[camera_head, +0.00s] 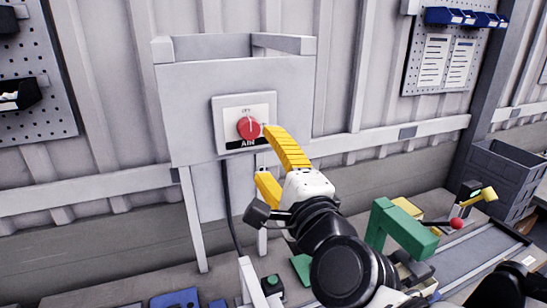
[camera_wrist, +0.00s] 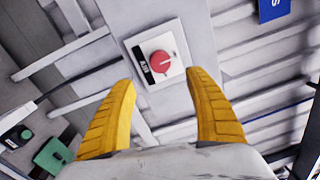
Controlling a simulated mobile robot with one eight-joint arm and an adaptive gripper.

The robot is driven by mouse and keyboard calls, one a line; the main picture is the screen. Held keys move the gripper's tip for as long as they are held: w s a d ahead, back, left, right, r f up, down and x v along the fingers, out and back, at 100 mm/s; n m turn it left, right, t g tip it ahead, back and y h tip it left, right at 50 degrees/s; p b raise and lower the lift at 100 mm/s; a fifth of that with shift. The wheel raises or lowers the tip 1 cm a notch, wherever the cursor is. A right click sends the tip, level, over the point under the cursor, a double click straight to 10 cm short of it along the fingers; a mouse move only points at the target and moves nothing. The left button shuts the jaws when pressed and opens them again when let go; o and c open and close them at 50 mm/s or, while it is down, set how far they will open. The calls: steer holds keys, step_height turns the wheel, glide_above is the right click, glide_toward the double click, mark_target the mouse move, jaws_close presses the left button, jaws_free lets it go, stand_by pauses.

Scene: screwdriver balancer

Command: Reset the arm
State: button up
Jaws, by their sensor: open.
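My gripper (camera_head: 267,157) has two yellow ribbed fingers and is held up in front of a grey panel (camera_head: 190,110). A red round knob (camera_head: 248,128) sits on a white plate marked "AIR" on that panel. One fingertip overlaps the plate's right edge in the head view; I cannot tell whether it touches. In the wrist view my gripper (camera_wrist: 163,92) is open, with nothing between its fingers. The red knob (camera_wrist: 160,62) shows beyond the fingertips, between them. My black and white wrist stretches to the lower right.
A green bracket (camera_head: 405,232) stands on the bench right of my arm, near a red ball (camera_head: 456,223) and a yellow-headed tool (camera_head: 488,195). A green button box (camera_head: 271,284) is at the front. Grey crates (camera_head: 500,175) stand at the right.

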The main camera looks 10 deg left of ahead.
steer(key=shift+s+d, duration=0.15)
steer(key=shift+s, duration=0.1)
steer(key=shift+f, duration=0.1)
steer(key=d+f+n+g+h+b, duration=0.1)
steer(key=d+f+n+b, duration=0.4)
steer(key=f, duration=0.6)
steer(key=s+d+f+n+g+h+b, duration=0.1)
steer(key=d+f+g+h+b, duration=0.15)
steer(key=f+b, duration=0.65)
steer(key=d+f+n+g+h+b, duration=0.1)
steer(key=d+f+n+b, duration=0.3)
steer(key=f, duration=0.8)
steer(key=s+d+f+n+g+h+b, duration=0.2)
steer(key=s+d+f+b, duration=0.2)
steer(key=f, duration=0.7)
steer(key=s+d+f+n+g+h+b, duration=0.1)
steer(key=s+d+f+g+h+b, duration=0.1)
steer(key=d+f+b, duration=0.7)
steer(key=s+d+f+h, duration=0.1)
steer(key=s+d+f, duration=0.1)
steer(key=d+f, duration=0.1)
steer(key=shift+s+d+n+b, duration=0.3)
steer(key=shift+d+n, duration=0.05)
steer(key=shift+n, duration=0.05)
steer(key=shift+f+h, duration=0.1)
steer(key=shift+h, duration=0.15)
